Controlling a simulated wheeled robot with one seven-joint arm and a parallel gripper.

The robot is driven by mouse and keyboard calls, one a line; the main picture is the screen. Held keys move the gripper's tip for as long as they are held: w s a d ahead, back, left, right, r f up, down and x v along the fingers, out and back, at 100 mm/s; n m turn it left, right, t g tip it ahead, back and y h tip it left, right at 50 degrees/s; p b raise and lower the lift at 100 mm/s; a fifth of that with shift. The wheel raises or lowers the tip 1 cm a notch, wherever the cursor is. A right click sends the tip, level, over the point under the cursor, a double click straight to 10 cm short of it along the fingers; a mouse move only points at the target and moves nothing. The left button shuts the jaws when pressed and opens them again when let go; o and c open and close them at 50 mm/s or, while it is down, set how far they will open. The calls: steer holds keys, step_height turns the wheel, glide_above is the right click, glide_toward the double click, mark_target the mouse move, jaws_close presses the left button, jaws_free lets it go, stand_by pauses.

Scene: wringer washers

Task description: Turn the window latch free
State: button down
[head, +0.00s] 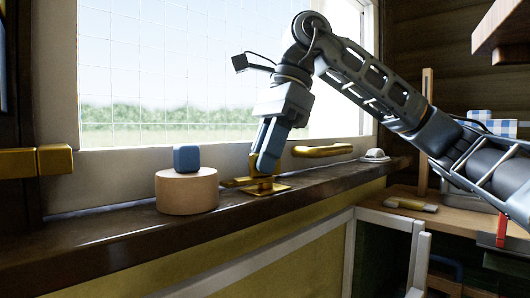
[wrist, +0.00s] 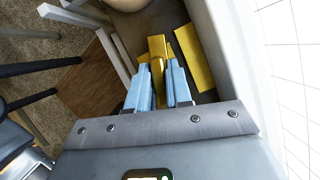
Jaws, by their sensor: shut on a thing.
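The brass window latch (head: 262,188) sits on the dark window sill, just right of a round wooden block. Its flat base plate shows on the sill, and a short arm reaches left toward the block. My gripper (head: 256,168) points down onto the latch from above, its blue fingers at the latch's upper part. In the wrist view my gripper (wrist: 159,75) has its two blue fingers either side of the yellow latch handle (wrist: 157,47), shut on it. A yellow plate (wrist: 195,57) lies to the right of the fingers there. The fingers hide part of the latch.
A blue cube (head: 186,158) stands on the round wooden block (head: 187,191), close left of the latch. A brass bar (head: 322,150) is at the lower window frame, right of my gripper. A small pale dome (head: 375,155) sits farther right. The sill's front is clear.

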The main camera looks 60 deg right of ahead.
steer(key=shift+n+g, duration=0.3)
steer(key=shift+n, duration=0.5)
steer(key=c, duration=1.1)
jaws_free()
steer(key=p+v, duration=0.2)
steer(key=v, duration=0.5)
steer(key=shift+d+r, duration=0.2)
steer(key=shift+r, duration=0.15)
